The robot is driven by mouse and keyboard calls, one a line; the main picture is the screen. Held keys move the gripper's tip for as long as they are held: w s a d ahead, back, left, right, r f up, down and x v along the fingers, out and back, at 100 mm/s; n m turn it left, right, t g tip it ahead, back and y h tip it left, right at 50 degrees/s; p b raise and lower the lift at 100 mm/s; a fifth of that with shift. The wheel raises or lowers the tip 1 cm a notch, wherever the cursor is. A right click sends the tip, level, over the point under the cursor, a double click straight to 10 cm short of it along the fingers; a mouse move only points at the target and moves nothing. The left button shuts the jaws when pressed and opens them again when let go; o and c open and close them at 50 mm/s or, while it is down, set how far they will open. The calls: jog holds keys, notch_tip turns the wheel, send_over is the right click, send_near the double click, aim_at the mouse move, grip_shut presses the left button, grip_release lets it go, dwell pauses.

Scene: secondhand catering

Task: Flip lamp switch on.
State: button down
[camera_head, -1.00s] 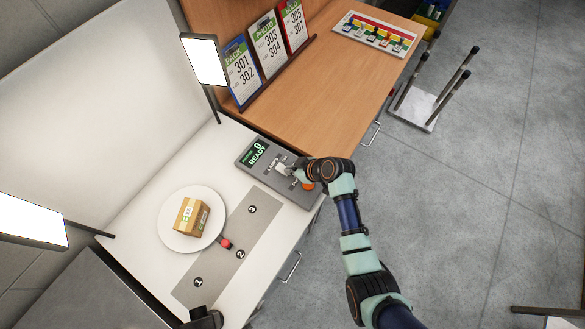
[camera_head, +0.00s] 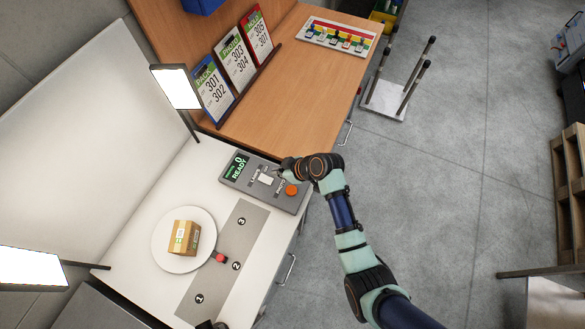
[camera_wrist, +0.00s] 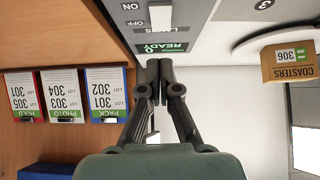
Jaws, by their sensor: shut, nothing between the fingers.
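A grey control box (camera_head: 233,183) lies on the white table, with a lit READY display, a pale lamp switch (camera_head: 266,179) and an orange button (camera_head: 291,190). In the wrist view the switch (camera_wrist: 161,15) shows at the top, beside ON, OFF and LAMPS labels; its tilt is hard to tell. My gripper (camera_head: 281,167) is shut and empty, at the box's edge on the wooden-table side. In the wrist view its fingertips (camera_wrist: 152,64) are together, below the READY display and apart from the switch. Two lamp panels (camera_head: 176,88) (camera_head: 30,267) look bright white.
A white plate (camera_head: 162,258) holds a cardboard coasters box (camera_head: 185,237). A grey numbered mat (camera_head: 218,262) lies beside it. Lot cards (camera_head: 237,60) stand in a rack on the wooden table (camera_head: 290,75).

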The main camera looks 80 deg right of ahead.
jog(key=s+f+v, duration=0.1)
jog(key=v, duration=0.6)
jog(key=shift+s+a, duration=0.2)
